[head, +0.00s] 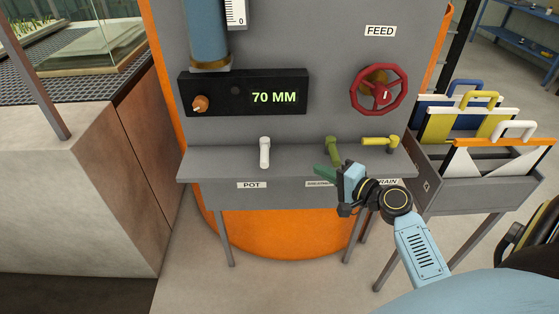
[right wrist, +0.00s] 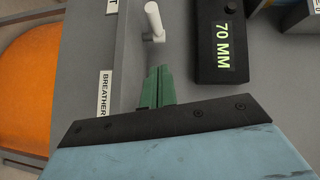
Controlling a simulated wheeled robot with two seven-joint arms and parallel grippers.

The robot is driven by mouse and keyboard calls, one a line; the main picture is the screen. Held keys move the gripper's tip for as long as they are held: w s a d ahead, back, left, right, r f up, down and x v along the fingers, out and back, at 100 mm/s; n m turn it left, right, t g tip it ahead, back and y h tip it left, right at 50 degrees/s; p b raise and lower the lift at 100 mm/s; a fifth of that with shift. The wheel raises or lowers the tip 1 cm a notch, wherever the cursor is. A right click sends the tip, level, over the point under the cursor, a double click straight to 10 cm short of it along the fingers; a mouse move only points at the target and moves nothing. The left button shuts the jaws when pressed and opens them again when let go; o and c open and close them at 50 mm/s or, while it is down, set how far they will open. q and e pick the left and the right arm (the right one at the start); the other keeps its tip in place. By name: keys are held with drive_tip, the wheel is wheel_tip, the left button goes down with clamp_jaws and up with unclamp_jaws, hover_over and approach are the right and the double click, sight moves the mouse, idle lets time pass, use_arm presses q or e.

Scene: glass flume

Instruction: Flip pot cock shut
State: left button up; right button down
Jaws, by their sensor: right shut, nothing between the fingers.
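The pot cock has a white lever (head: 265,152) on the grey ledge above the POT label (head: 251,185). The lever stands up in the head view, and it also shows in the right wrist view (right wrist: 153,20), beyond the fingertips. My right gripper (head: 318,171) is shut and empty, with green fingers pointing left toward the white lever. It is at the front of the ledge, right of the lever and apart from it. The fingers also show shut in the right wrist view (right wrist: 159,72). My left gripper is not in view.
A green cock (head: 332,149) stands just behind my right gripper, and a yellow cock (head: 380,141) lies sideways to its right. A black display (head: 243,93) reads 70 MM. A red FEED wheel (head: 379,90) is at upper right. The ledge between the white and green cocks is clear.

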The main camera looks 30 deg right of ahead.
drive_tip(key=shift+w, duration=0.1)
approach(265, 152)
drive_tip(key=w+d, duration=0.2)
drive_tip(key=shift+w+d+f+p, duration=0.3)
drive_tip(key=shift+w+d+f, duration=0.05)
drive_tip(key=shift+f, duration=0.05)
drive_tip(key=shift+w+a+f+p, duration=0.15)
drive_tip(key=shift+w+a, duration=0.15)
drive_tip(key=shift+a, duration=0.2)
drive_tip(key=shift+w+a+f+p, duration=0.15)
drive_tip(key=shift+w+a, duration=0.2)
drive_tip(key=shift+a, duration=0.2)
drive_tip(key=shift+w+a+f, duration=0.2)
drive_tip(key=shift+w+a, duration=0.15)
drive_tip(key=shift+a, duration=0.25)
drive_tip(key=shift+a, duration=0.1)
